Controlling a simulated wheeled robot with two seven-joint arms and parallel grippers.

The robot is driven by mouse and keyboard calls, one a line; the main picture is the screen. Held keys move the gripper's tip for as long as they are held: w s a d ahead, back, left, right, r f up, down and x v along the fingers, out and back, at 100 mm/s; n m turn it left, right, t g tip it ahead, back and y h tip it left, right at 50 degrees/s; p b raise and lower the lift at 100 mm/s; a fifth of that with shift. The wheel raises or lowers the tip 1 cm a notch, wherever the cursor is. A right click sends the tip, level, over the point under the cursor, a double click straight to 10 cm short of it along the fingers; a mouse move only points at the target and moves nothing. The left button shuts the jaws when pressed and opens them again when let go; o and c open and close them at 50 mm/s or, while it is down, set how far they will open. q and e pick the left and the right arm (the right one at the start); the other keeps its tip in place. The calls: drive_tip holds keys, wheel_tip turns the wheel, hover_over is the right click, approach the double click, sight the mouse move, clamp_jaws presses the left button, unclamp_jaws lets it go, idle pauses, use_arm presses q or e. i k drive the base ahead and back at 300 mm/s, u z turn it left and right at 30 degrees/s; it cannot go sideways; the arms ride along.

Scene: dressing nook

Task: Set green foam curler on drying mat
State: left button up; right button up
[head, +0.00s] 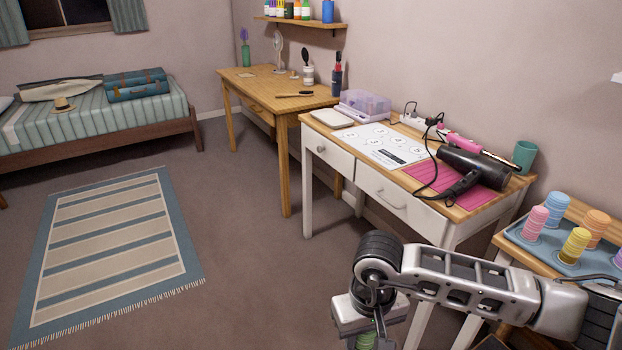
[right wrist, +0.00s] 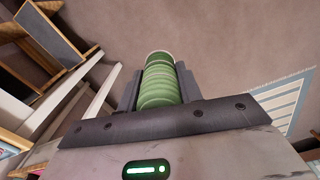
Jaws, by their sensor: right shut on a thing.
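The green foam curler (right wrist: 158,82) is ribbed and sits between the two dark fingers of my right gripper (right wrist: 159,90) in the right wrist view. The gripper is shut on it. In the head view my right gripper (head: 371,322) is low, in front of the white-drawered table, and a bit of the green curler (head: 365,341) shows at the bottom edge. A white mat with numbered circles (head: 374,142) lies flat on that table, and a pink ribbed mat (head: 432,187) lies right of it. I cannot tell for certain which is the drying mat. My left gripper is not seen.
A black hair dryer (head: 474,168) and its cord lie over the pink mat. A green cup (head: 524,156), power strip (head: 417,121), purple box (head: 364,104) and white dish (head: 331,118) also stand there. A blue tray (head: 562,255) with several colored curlers is at right.

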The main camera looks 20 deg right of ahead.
sight(419, 150)
drive_tip(key=u, duration=0.35)
drive_tip(key=i, duration=1.5)
drive_tip(key=z, duration=0.3)
